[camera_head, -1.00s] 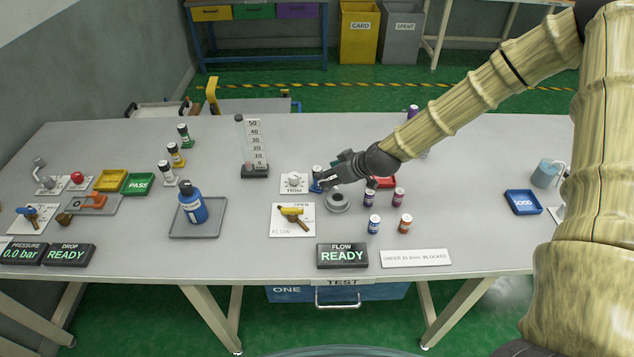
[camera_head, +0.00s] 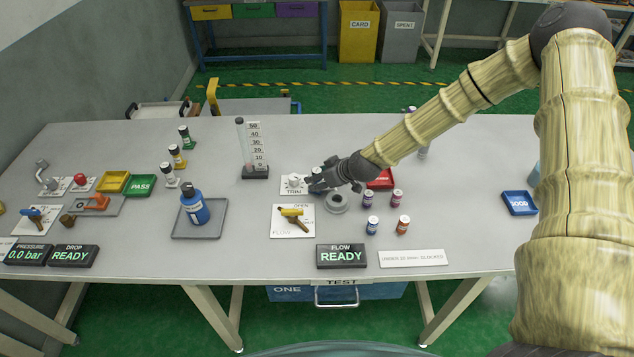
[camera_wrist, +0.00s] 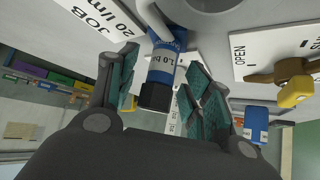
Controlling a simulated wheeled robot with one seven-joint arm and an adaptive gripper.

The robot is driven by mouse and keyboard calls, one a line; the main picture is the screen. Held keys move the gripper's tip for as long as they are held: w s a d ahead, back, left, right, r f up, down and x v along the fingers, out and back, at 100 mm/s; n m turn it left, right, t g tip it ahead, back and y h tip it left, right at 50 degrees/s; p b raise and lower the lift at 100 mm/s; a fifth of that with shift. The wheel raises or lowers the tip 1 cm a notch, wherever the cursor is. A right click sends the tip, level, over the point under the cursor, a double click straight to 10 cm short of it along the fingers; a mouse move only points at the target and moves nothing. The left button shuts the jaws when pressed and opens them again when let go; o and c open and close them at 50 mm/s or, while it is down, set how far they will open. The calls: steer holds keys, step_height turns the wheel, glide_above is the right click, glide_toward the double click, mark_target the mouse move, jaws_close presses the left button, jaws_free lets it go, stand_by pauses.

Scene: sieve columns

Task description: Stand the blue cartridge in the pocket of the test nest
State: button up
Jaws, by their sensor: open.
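The nest's rim shows at the top of the wrist view (camera_wrist: 208,4). My gripper (camera_head: 318,183) is low beside the nest, with its fingers toward the trim card. In the wrist view its fingers (camera_wrist: 160,92) are apart. A blue cylinder (camera_wrist: 164,68) with a black end and a label reading "1.0 b" shows between them; I cannot tell whether they touch it. The nest's pocket is partly hidden.
A flow valve with a yellow handle (camera_head: 292,212) lies left of the nest. A red tray (camera_head: 381,180) lies behind. A big blue bottle (camera_head: 194,208) stands on a grey tray.

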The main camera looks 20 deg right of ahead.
steer(key=shift+x, duration=0.85)
jaws_close()
steer(key=shift+r, duration=0.1)
